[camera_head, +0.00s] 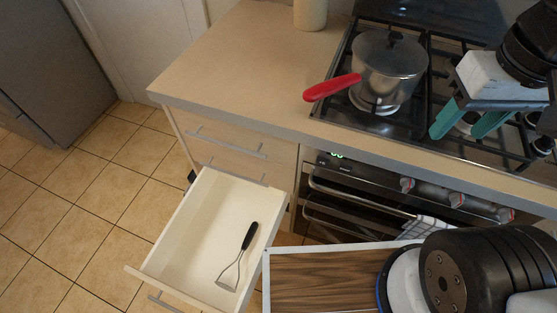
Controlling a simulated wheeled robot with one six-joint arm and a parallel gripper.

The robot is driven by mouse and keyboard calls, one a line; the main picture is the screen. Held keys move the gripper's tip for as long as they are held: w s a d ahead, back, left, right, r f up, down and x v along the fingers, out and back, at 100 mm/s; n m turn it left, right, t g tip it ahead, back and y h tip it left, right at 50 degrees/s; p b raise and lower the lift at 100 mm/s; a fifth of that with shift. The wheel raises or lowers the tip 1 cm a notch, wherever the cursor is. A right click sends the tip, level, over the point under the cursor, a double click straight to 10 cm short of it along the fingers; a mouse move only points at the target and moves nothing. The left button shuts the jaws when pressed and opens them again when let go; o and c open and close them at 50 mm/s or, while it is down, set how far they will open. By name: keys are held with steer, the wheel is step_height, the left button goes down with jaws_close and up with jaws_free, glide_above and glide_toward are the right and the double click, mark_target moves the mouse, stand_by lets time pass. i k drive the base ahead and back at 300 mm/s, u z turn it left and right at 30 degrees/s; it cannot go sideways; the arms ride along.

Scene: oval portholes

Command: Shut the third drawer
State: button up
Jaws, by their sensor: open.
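An open drawer (163,235) sticks out from the cabinet below the counter, at the lower left of centre. It is the third front from the top, under two shut drawers. Its front panel (180,288) with a bar handle (164,302) faces the lower left. A masher (241,254) with a black handle lies inside it. My gripper (456,134) is open and empty, with two green fingers above the stove at the right, far from the drawer.
A pot (392,70) with a red handle sits on the stove (436,58). The counter (243,60) holds a pale canister (310,12). An oven (340,190) with a towel (425,228) is right of the drawer. Tiled floor (80,215) is clear at left.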

mark_target(205, 234)
steer(key=z, duration=0.7)
steer(key=k, duration=0.35)
steer(key=u, duration=2.45)
